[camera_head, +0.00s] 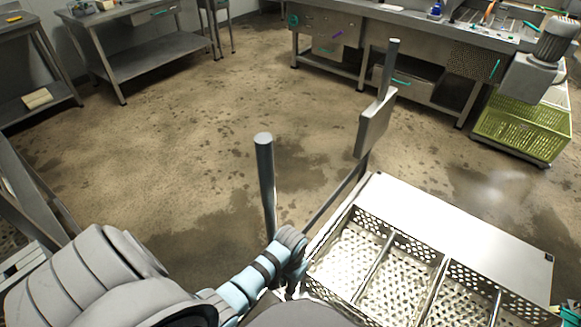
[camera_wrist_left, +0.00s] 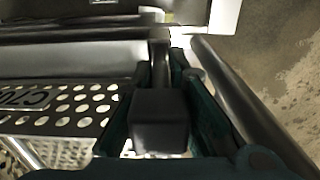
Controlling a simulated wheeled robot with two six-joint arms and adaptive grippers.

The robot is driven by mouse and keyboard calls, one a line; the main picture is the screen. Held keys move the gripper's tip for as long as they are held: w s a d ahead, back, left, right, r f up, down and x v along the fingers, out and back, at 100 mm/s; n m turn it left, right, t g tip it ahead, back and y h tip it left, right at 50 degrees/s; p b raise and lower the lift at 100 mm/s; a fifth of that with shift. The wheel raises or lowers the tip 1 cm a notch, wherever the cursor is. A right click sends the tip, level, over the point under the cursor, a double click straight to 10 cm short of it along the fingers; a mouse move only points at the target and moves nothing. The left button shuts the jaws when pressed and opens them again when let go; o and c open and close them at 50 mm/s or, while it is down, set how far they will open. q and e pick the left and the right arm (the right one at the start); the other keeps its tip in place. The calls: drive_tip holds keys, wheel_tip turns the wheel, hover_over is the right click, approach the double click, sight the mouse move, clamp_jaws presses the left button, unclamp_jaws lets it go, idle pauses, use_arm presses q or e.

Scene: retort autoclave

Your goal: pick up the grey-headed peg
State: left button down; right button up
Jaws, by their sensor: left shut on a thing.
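My left gripper (camera_head: 293,284) is low in the middle of the head view, at the left edge of a perforated metal tray (camera_head: 384,262). In the left wrist view the gripper (camera_wrist_left: 160,112) is shut, its two dark teal fingers on either side of a dark grey block-shaped head (camera_wrist_left: 160,120), which I take to be the peg's. A narrower grey piece (camera_wrist_left: 158,52) shows beyond the head. I cannot tell whether the peg is clear of its seat. In the head view the peg is hidden by my arm and wrist.
A steel post (camera_head: 265,172) stands just beyond my left gripper, and another (camera_head: 392,68) carries a flat box (camera_head: 375,125). A white panel (camera_head: 460,230) borders the tray. Yellow-green crates (camera_head: 520,130) and steel benches (camera_head: 150,55) stand farther off. The floor between is clear.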

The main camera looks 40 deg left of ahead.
use_arm(q)
wheel_tip(320, 180, up, 5)
drive_tip(key=shift+p, duration=1.1)
drive_tip(key=s+p, duration=0.3)
drive_tip(key=s, duration=1.5)
drive_tip(key=shift+d, duration=0.2)
